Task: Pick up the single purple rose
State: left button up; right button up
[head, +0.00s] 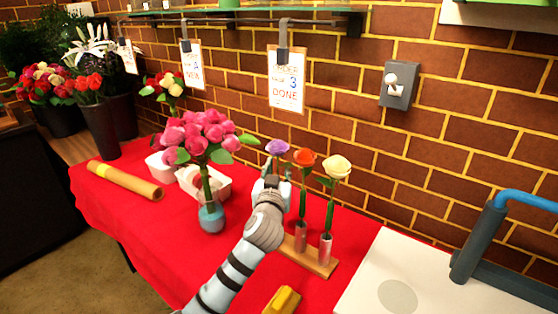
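The purple rose (278,147) stands at the left end of a row of three single roses, beside an orange rose (304,157) and a cream rose (337,166). The wooden stand (318,264) under the row shows at the right; its left part is hidden behind my arm. My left gripper (272,178) is just below the purple bloom, at its stem. The gripper and wrist hide most of that stem, so I cannot tell whether the fingers are closed on it. My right gripper is not in view.
A blue vase (211,217) with a pink bouquet (203,135) stands left of my gripper. A yellow roll (125,180) lies on the red cloth (130,210). A yellow object (283,300) lies near the front. A brick wall with hanging cards (286,80) stands behind.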

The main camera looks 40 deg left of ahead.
pick_arm(q)
jog(key=shift+w+a, duration=0.25)
jog(key=shift+w, duration=0.15)
grip_shut()
